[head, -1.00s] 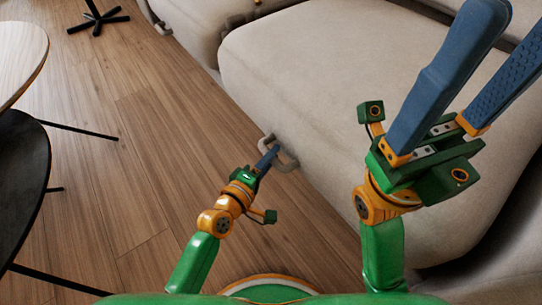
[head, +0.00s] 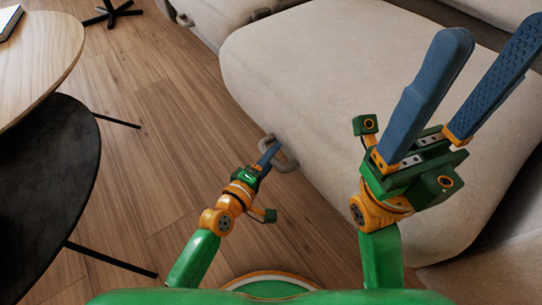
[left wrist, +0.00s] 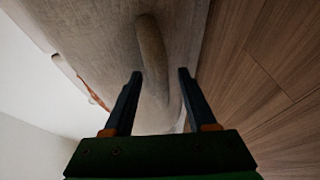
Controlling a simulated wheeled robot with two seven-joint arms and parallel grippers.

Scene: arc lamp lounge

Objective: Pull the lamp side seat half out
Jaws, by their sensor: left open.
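The seat (head: 330,100) is a beige upholstered block with a grey loop handle (head: 291,164) low on its front face. It stands out ahead of the neighbouring seat (head: 205,20), with a dark gap behind it. My left gripper (head: 268,154) is at the handle. In the left wrist view the handle (left wrist: 152,60) runs between its two open fingers (left wrist: 158,75); I cannot tell whether they touch it. My right gripper (head: 497,38) is raised in front of the seat, its blue fingers wide apart and empty, hiding part of the seat.
A round wooden table (head: 45,50) and a lower black table (head: 45,180) with thin legs stand at the left. A black star-shaped base (head: 112,13) is on the floor at the back. Wooden floor (head: 150,130) lies clear between the tables and the seat.

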